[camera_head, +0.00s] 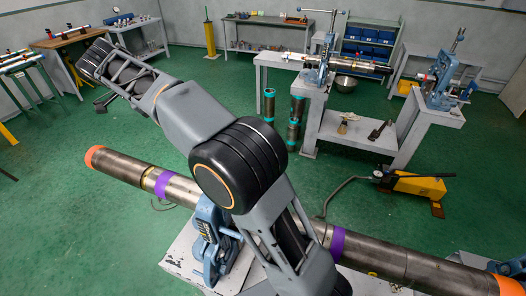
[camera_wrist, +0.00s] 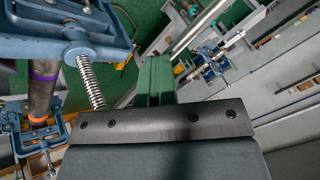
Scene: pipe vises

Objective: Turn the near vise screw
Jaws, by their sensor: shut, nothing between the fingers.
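In the head view a long steel pipe (camera_head: 115,167) with purple bands and orange ends lies across the front. A blue vise (camera_head: 212,235) stands around it on a pale stand, partly behind my arm. I cannot make out my gripper there. In the wrist view my gripper (camera_wrist: 153,66) shows as green fingers, shut and empty. A blue vise part (camera_wrist: 65,42) is close at the upper left, with a bare threaded screw (camera_wrist: 90,80) slanting down from it. The fingers appear to the right of the screw, apart from it in the picture. I cannot tell the depth between them.
A yellow hydraulic pump (camera_head: 418,186) with a hose lies on the green floor at right. Benches with blue vises (camera_head: 440,85) stand at the back right. Another blue vise (camera_wrist: 38,140) and a banded pipe (camera_wrist: 43,85) show at left in the wrist view.

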